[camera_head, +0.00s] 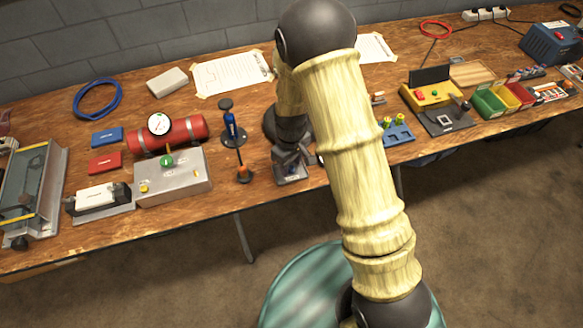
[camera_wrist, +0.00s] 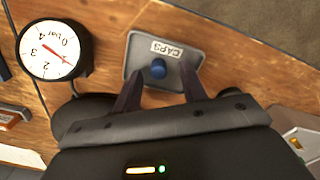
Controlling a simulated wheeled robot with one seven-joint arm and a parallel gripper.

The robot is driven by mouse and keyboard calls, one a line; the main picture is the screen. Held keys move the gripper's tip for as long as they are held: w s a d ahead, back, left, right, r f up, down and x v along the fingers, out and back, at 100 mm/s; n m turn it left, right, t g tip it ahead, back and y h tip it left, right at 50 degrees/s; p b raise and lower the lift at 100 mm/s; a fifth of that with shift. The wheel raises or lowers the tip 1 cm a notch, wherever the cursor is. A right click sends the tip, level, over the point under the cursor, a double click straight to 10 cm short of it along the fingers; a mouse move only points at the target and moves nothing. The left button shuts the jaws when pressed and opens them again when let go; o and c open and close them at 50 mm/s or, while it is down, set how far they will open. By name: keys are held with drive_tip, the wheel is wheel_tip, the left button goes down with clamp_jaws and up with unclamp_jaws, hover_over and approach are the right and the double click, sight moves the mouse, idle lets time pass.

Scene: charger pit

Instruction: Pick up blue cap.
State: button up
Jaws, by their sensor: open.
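The blue cap (camera_wrist: 158,69) sits on a small grey tray (camera_wrist: 138,50) labelled "CAPS" in the wrist view. In the head view the tray (camera_head: 291,179) shows at the table's front edge, under my gripper (camera_head: 289,158); the cap is hidden there. In the wrist view my gripper (camera_wrist: 159,80) is open, with one dark finger on each side of the cap. The cap appears between the fingertips. I cannot tell how far above it they are, and I see no contact.
A round pressure gauge (camera_wrist: 53,49) lies left in the wrist view. In the head view a blue pump-like tool (camera_head: 231,128), an orange-based rod (camera_head: 243,174) and a metal box (camera_head: 172,178) stand left of my gripper. A blue holder (camera_head: 398,135) is to the right.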

drive_tip(key=shift+d+f, duration=0.1)
drive_tip(key=shift+f, duration=0.7)
drive_tip(key=shift+w, duration=0.1)
clamp_jaws()
